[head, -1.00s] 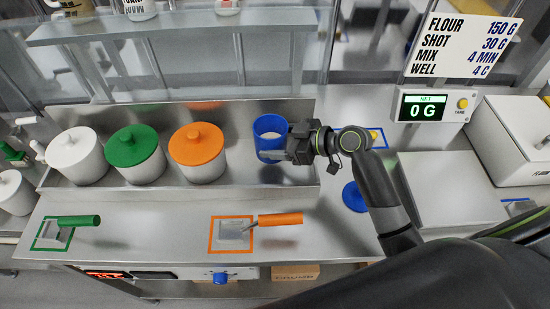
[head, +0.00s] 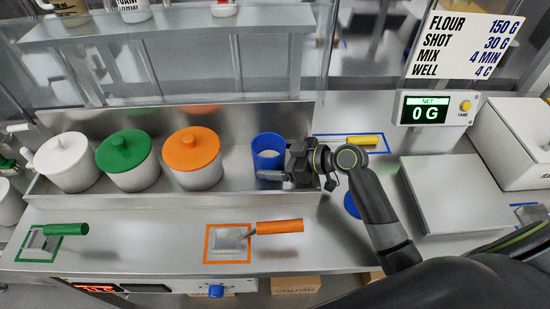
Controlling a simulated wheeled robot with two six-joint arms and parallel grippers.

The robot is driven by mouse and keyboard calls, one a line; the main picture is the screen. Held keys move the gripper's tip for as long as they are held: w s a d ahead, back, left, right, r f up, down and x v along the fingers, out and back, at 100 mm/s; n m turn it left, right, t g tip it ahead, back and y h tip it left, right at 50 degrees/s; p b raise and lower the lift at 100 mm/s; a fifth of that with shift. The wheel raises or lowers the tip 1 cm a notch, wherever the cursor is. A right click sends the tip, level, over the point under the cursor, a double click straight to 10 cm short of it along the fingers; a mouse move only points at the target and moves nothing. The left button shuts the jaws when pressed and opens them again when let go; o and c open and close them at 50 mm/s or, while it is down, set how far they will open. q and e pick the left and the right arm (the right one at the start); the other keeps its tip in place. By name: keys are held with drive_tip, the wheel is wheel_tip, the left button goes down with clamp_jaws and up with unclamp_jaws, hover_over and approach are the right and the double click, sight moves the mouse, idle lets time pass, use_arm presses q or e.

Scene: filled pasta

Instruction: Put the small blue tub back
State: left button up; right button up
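The small blue tub (head: 268,150) stands upright at the right end of the steel tray (head: 232,182), open at the top with pale contents inside. My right gripper (head: 272,176) is at its lower right side. One finger lies across the tub's front and the other is hidden. The gripper appears shut on the tub. The tub's base is partly hidden, so I cannot tell whether it touches the tray floor. A blue lid (head: 351,206) lies on the counter, partly behind my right arm. My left gripper is not in view.
White (head: 65,165), green-lidded (head: 128,165) and orange-lidded (head: 192,165) tubs stand left in the tray. Green-handled (head: 66,230) and orange-handled (head: 280,227) scoops lie in front, and a yellow-handled one (head: 362,140) behind my wrist. The scale display (head: 430,112) reads 0 G.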

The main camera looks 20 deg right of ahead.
drive_tip(key=shift+o, duration=0.7)
drive_tip(key=shift+r, duration=0.2)
drive_tip(key=shift+s+d, duration=0.15)
drive_tip(key=shift+d, duration=0.1)
drive_tip(key=b+v, duration=0.2)
drive_tip(key=v, duration=0.9)
drive_tip(key=shift+s+d+r, duration=0.1)
drive_tip(key=shift+r, duration=0.05)
